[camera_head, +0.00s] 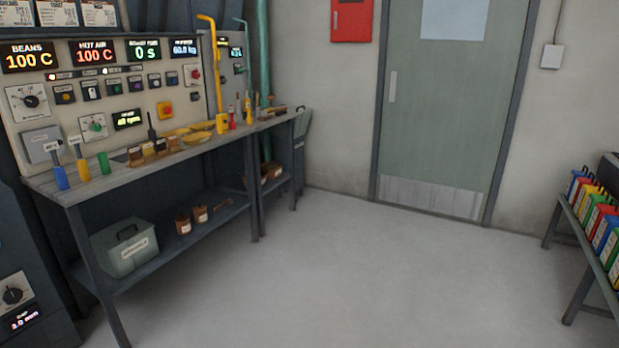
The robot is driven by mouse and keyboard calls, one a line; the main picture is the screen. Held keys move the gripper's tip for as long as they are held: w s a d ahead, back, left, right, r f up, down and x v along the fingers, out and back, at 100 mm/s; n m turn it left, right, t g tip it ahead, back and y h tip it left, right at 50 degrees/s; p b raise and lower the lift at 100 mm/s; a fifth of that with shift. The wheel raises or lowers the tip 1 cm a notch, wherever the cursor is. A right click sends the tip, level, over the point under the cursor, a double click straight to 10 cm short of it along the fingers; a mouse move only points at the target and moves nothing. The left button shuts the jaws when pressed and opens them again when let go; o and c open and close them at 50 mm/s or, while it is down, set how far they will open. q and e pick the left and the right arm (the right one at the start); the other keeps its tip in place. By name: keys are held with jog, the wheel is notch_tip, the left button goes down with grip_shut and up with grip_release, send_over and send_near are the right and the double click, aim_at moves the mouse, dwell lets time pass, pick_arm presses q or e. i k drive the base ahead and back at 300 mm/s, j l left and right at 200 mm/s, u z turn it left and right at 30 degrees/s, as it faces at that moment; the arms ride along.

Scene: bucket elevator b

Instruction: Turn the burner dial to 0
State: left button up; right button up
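A control panel (150,88) stands at the left behind a workbench. A black dial (30,101) on a square white plate is at the panel's left end. A green dial (94,126) on a white plate is lower and to its right. The dial labels are too small to read, so I cannot tell which one is the burner dial or its exact setting. A third dark dial (13,296) is on a dark cabinet at the lower left, above a display that seems to read 3.0 mm. Neither of my grippers is in view.
A closed green door (440,110) is at the back. The middle floor is clear.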

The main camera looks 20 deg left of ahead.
aim_at(30, 102)
jog(key=i+u, duration=0.75)
jog(key=u, duration=0.2)
jog(key=i+j+u, duration=0.15)
jog(key=i+u, duration=0.15)
jog(key=u, duration=0.2)
jog(key=i+u, duration=0.35)
jog(key=u, duration=0.15)
jog(key=i+j+u, duration=0.1)
jog(key=i, duration=0.4)
jog(key=i+l, duration=0.25)
jog(key=i, duration=0.25)
jog(key=i+l, duration=0.3)
jog(key=i, duration=0.2)
